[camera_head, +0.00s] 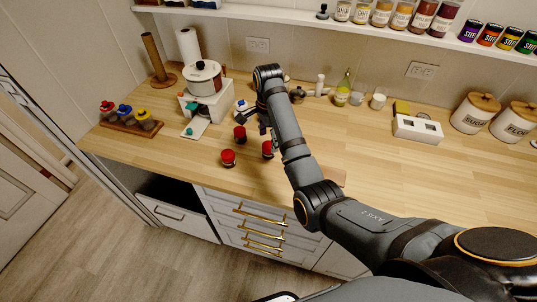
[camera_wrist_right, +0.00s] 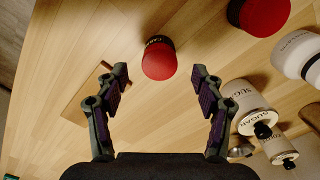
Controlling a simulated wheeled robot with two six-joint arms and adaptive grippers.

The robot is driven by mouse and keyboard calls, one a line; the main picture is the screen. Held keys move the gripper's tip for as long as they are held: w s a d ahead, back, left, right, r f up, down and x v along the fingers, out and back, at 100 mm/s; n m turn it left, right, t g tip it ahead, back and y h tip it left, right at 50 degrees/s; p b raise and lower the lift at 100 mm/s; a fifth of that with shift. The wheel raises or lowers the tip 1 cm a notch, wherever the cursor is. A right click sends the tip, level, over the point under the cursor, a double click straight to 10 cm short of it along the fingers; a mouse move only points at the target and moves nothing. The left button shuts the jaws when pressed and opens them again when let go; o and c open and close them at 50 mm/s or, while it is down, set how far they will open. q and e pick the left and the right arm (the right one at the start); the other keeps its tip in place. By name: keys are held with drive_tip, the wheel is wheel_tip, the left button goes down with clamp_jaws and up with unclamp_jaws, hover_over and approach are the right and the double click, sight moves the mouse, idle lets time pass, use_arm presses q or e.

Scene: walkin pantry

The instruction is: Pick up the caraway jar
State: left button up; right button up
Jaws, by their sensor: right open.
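A jar with a red lid (camera_wrist_right: 159,62) and a dark label, apparently reading caraway, is in the right wrist view. It lies just beyond and between the fingertips of my right gripper (camera_wrist_right: 160,70), which is open and empty. In the head view, my right gripper (camera_head: 262,126) is over the counter, partly hidden by its arm. Several red-lidded jars stand near it: one in front (camera_head: 228,157), one behind (camera_head: 240,133), one to the right (camera_head: 267,149). I cannot tell which is the caraway jar there. My left gripper is not in view.
A second red-lidded jar (camera_wrist_right: 259,14) and white containers (camera_wrist_right: 245,105) lie to the right in the wrist view. Counter is free at front right.

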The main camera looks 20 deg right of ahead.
sight(269, 145)
wheel_tip(269, 145, down, 3)
drive_tip(key=shift+s+r+p, duration=0.1)
drive_tip(key=shift+p, duration=0.65)
drive_tip(key=shift+f, duration=0.5)
drive_tip(key=c, duration=1.1)
drive_tip(key=shift+r, duration=0.1)
